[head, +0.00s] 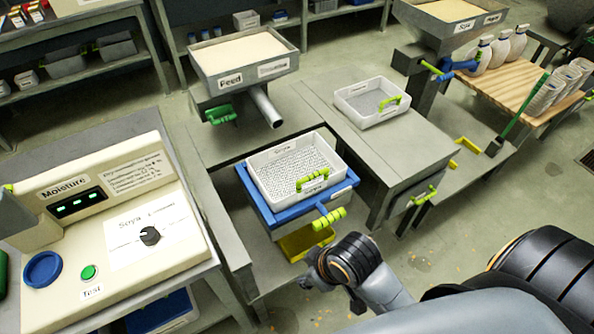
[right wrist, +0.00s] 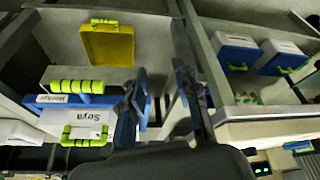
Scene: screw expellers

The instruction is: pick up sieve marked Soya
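A white sieve (head: 270,172) with a perforated floor and a green handle sits in the blue frame of a machine in the head view. Its far wall label appears to read Soya. In the right wrist view, which is upside down, a white wall marked Soya (right wrist: 75,118) shows beside a green handle. Another white sieve (head: 366,108) with a green handle stands on the grey table; its label is too small to read. My right gripper (head: 322,272) is near the machine's front right corner, apart from the sieve. Its fingers (right wrist: 163,100) are spread with nothing between them. My left gripper is not in view.
The blue frame (head: 246,190) has its own green bar handle (head: 329,219) at the front, near my right gripper. A yellow tray (head: 302,242) lies below. A Feed hopper (head: 243,62) with a spout stands behind. A Moisture tester (head: 110,205) is at left.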

